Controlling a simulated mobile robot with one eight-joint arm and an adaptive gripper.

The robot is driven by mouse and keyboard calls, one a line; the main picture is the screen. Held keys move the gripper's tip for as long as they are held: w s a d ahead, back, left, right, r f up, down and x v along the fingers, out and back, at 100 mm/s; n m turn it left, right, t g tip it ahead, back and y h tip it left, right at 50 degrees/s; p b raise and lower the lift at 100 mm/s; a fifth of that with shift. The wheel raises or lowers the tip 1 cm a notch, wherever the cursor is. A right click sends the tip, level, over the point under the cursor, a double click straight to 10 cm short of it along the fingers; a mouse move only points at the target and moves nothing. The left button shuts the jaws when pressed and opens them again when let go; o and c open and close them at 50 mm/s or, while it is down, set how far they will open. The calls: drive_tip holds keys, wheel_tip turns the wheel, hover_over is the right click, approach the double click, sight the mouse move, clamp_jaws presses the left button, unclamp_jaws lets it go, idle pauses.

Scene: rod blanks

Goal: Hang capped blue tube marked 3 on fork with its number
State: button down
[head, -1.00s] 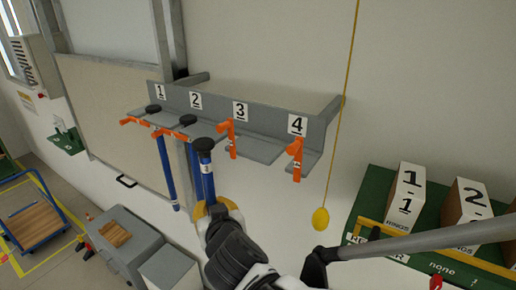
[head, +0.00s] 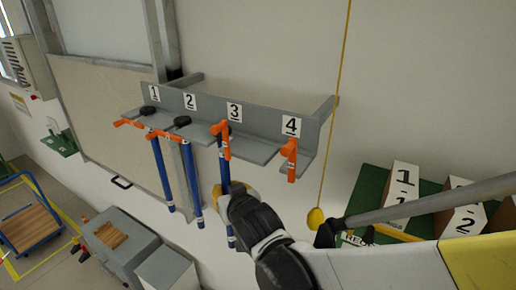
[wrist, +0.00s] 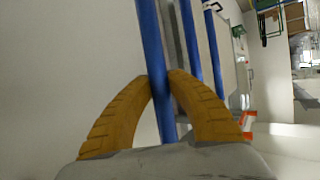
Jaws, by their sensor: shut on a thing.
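My gripper (head: 227,189) is shut on a blue tube (head: 225,162) and holds it upright under the number 3 label (head: 234,111). The tube's top is at the orange fork (head: 224,139) marked 3. Its cap is not clear there, so I cannot tell if it rests on the fork. In the wrist view the yellow fingers (wrist: 162,84) close around the held tube (wrist: 152,45). The number on the tube cannot be read now.
Blue tubes with black caps hang at fork 1 (head: 163,175) and fork 2 (head: 192,185), left of the held one. Fork 4 (head: 291,160) is empty. A yellow cord with a knob (head: 315,218) hangs at the right, near my arm. Numbered boxes (head: 400,190) stand farther right.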

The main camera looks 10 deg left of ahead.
drive_tip(key=shift+w+d+f+b, duration=0.2)
drive_tip(key=shift+w+f+b, duration=0.15)
drive_tip(key=shift+w, duration=0.1)
drive_tip(key=shift+w+d+f+b, duration=0.15)
drive_tip(key=shift+w+f+b, duration=0.15)
drive_tip(key=shift+w, duration=0.15)
drive_tip(key=c, duration=1.2)
unclamp_jaws()
drive_tip(key=shift+d+r, duration=0.1)
